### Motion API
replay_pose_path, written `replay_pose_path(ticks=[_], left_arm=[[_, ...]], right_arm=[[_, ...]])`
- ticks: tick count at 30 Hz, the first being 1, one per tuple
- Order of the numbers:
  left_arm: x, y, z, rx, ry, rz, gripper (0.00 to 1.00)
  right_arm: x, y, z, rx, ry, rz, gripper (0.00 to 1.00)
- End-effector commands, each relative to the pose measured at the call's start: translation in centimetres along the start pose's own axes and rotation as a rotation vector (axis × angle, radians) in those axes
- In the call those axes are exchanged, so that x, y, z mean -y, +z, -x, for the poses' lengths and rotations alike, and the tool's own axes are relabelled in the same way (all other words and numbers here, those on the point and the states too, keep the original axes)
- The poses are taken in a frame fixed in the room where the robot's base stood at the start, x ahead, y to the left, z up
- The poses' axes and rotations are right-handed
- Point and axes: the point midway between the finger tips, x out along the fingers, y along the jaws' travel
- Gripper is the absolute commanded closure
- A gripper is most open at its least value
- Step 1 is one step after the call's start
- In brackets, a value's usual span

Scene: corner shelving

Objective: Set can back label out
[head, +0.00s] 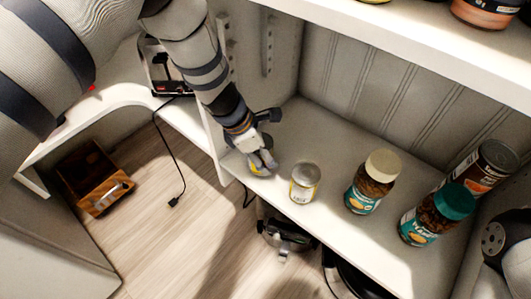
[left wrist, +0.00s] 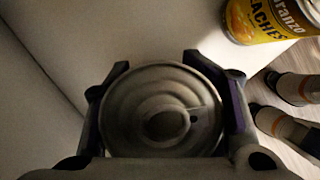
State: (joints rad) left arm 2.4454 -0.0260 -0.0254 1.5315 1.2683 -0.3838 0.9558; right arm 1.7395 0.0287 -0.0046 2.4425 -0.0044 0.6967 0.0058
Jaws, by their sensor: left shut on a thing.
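My left gripper (head: 263,161) is low over the left end of the white shelf. It is shut around a can. In the left wrist view the can's round grey metal lid (left wrist: 163,112) sits between the two dark fingers. In the head view most of this held can is hidden by the gripper, and only a little yellow shows. A second can (head: 305,182) stands upright on the shelf just right of the gripper, apart from it. In the left wrist view this neighbour shows a yellow peaches label (left wrist: 268,22). The held can's label cannot be read. My right gripper is not in view.
Right along the shelf (head: 272,137) stand a cream-lidded jar (head: 371,184), a teal-lidded jar (head: 437,215) and a dark can (head: 489,167). An upper shelf (head: 410,38) overhangs them. Below are the wood floor, a wooden box (head: 92,180) and a dark appliance (head: 287,236).

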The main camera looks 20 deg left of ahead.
Motion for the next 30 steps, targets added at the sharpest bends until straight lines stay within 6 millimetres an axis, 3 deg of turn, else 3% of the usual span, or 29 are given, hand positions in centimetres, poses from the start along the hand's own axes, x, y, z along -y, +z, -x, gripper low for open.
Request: replay_pose_path(ticks=[11,12,15,25,30], left_arm=[[0.0,-0.2,-0.5,0.001,0.000,0.000,0.97],[0.0,-0.2,-0.5,0.001,0.001,0.000,0.46],[0.0,-0.2,-0.5,0.001,0.001,-0.001,0.24],[0.0,-0.2,-0.2,0.000,0.000,0.001,0.24],[-0.1,-0.1,3.1,0.002,0.003,0.000,0.24]], right_arm=[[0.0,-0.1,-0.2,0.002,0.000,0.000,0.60],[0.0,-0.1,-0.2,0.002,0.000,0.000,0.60],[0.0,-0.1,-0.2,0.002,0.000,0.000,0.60],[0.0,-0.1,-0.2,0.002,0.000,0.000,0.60],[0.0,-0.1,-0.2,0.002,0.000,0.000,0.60]])
